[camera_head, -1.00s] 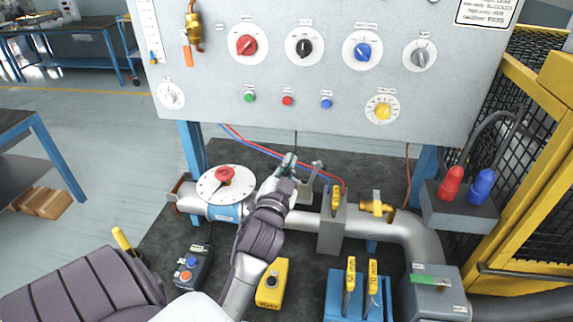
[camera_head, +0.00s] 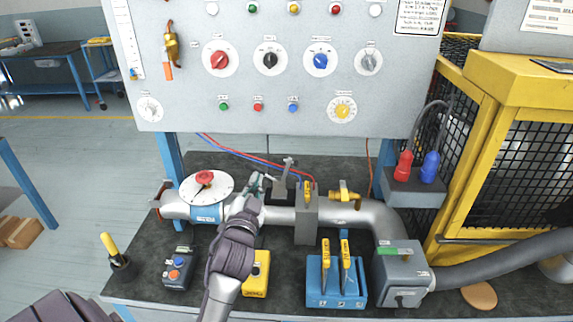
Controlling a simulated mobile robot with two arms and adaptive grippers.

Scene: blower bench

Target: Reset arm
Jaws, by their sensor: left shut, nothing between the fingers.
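My left arm comes in from the lower left over the bench. Its left gripper (camera_head: 258,183) is near the grey pipe (camera_head: 276,216), between the white dial with the red knob (camera_head: 205,178) and a small grey lever bracket (camera_head: 284,180). The fingers are shut with nothing between them. They are small in the picture, and whether they touch the pipe or bracket I cannot tell. My forearm hides part of the pipe and part of a yellow box (camera_head: 257,275). My right gripper is not in view.
A control panel (camera_head: 188,103) with knobs and buttons stands behind the bench. A blue holder (camera_head: 322,297) with yellow-handled tools, a button box (camera_head: 178,270) and a yellow-handled tool (camera_head: 115,257) stand in front. A yellow cage (camera_head: 505,150) closes the right side.

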